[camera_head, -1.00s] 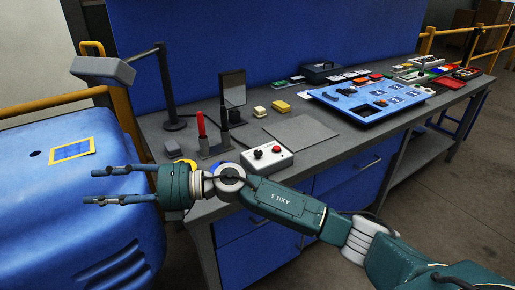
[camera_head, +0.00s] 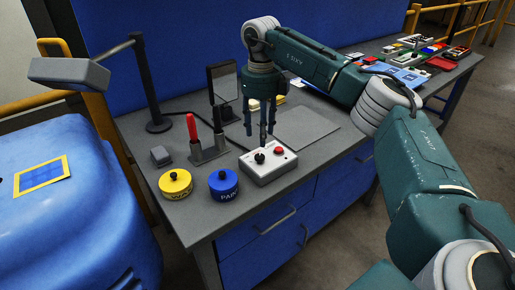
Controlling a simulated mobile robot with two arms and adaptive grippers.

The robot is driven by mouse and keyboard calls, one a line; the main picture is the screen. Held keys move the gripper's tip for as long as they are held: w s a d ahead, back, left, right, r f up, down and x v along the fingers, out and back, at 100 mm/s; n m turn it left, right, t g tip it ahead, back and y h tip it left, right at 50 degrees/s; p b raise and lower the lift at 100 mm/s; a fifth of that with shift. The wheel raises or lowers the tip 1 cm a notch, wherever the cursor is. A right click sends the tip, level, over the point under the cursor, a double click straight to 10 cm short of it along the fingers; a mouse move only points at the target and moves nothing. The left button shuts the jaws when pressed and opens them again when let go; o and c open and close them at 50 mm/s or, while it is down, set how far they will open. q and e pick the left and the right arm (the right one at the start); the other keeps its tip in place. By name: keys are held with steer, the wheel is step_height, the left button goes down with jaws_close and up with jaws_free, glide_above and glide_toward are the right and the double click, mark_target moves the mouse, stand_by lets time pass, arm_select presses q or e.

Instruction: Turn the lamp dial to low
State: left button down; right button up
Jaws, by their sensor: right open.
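The lamp (camera_head: 70,73) with its grey rectangular head hangs on a bent black arm from a post at the table's left end. A white control box (camera_head: 268,169) stands near the table's front edge, with a black dial (camera_head: 259,157) and a red button (camera_head: 279,150) on top. I cannot read the dial's setting. My right gripper (camera_head: 260,139) points straight down just above the box, its fingers open over the dial, with nothing between them. I cannot tell if the tips touch it. My left gripper is not in view.
A yellow tin (camera_head: 175,183) and a blue tin (camera_head: 223,182) stand left of the box. Behind them is a holder with a red-handled tool (camera_head: 191,125). A grey mat (camera_head: 305,128) lies right. A blue machine (camera_head: 75,220) stands at left.

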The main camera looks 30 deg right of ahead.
mark_target(260, 156)
step_height(260, 156, down, 4)
steer(key=shift+s+r+p, duration=0.1)
steer(key=shift+r+p, duration=0.1)
steer(key=shift+p, duration=0.15)
steer(key=shift+w+f, duration=0.2)
steer(key=shift+f, duration=0.7)
step_height(260, 156, down, 3)
steer(key=shift+r+p, duration=0.1)
steer(key=shift+p, duration=0.25)
steer(key=shift+w, duration=0.1)
steer(key=shift+c, duration=0.2)
steer(key=c, duration=0.8)
jaws_close()
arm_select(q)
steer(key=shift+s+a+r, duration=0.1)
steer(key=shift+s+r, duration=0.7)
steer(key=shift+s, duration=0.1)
